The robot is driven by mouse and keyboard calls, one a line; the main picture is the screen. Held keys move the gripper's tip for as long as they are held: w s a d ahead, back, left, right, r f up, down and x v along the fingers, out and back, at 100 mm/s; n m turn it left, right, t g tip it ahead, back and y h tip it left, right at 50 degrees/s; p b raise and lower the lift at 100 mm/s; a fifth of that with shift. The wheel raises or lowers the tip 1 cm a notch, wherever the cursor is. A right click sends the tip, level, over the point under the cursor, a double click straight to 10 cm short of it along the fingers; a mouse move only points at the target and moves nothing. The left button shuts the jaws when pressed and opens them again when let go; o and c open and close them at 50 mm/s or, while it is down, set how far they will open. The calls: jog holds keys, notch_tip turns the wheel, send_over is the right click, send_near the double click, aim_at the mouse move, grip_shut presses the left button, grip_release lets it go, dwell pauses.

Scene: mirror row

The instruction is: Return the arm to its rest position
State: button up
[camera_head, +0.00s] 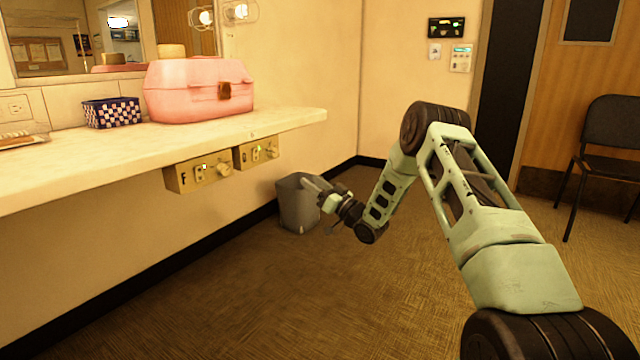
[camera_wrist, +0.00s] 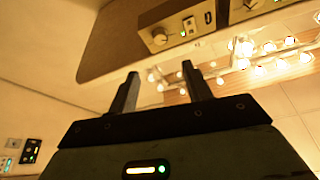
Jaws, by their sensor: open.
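My arm reaches out over the floor in the head view, bent at the elbow, with my gripper (camera_head: 314,190) low in front of a grey bin (camera_head: 297,212). In the head view the gripper overlaps the bin's rim; I cannot tell whether it touches it. In the wrist view my gripper (camera_wrist: 158,88) shows two dark fingers standing apart with nothing between them. The wrist view looks up at the counter's underside, the control boxes and lit bulbs.
A counter (camera_head: 290,118) runs along the left wall, carrying a pink case (camera_head: 190,95) and a checkered basket (camera_head: 112,113). Control boxes (camera_head: 200,171) hang from its front edge. A black chair (camera_head: 606,140) stands at the right. The middle floor is clear.

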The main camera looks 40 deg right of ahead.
jog(key=shift+v, duration=1)
